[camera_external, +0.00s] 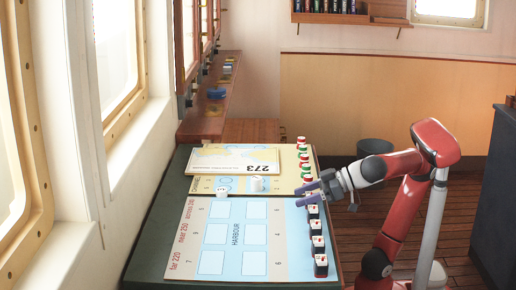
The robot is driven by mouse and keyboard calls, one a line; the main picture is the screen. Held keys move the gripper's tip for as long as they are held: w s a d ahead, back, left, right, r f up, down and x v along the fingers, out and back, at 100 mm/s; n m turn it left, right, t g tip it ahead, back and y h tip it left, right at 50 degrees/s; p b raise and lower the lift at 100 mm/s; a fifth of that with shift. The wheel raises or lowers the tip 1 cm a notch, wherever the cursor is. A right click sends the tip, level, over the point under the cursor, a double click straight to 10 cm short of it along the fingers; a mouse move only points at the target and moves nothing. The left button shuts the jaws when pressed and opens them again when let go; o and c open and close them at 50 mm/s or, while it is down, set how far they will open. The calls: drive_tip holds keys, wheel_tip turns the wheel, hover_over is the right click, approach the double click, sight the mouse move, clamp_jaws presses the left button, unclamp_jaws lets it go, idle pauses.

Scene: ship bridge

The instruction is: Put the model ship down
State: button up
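Several small model ships stand in a row along the right edge of the game board (235,272). The near ones are dark with white and red tops, such as the nearest ship (320,266). The far ones are red, white and green, such as the farthest ship (302,142). My gripper (305,194) reaches in from the right at the middle of this row, low over the board's edge. Its two fingers point left and stand apart. I cannot tell whether a ship is between them; the view is too small there.
A card marked 273 (233,159) lies on the far part of the board. The near HARBOUR squares are clear. A window wall (112,150) borders the left.

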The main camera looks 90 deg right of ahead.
drive_tip(key=o, duration=0.5)
drive_tip(key=shift+c, duration=0.2)
drive_tip(key=shift+r+p, duration=0.2)
drive_tip(key=shift+p, duration=0.5)
drive_tip(key=v, duration=0.6)
drive_tip(key=shift+s+d+f+b, duration=0.1)
drive_tip(key=shift+s+b, duration=0.3)
drive_tip(key=shift+s, duration=0.55)
drive_tip(key=shift+c, duration=1.1)
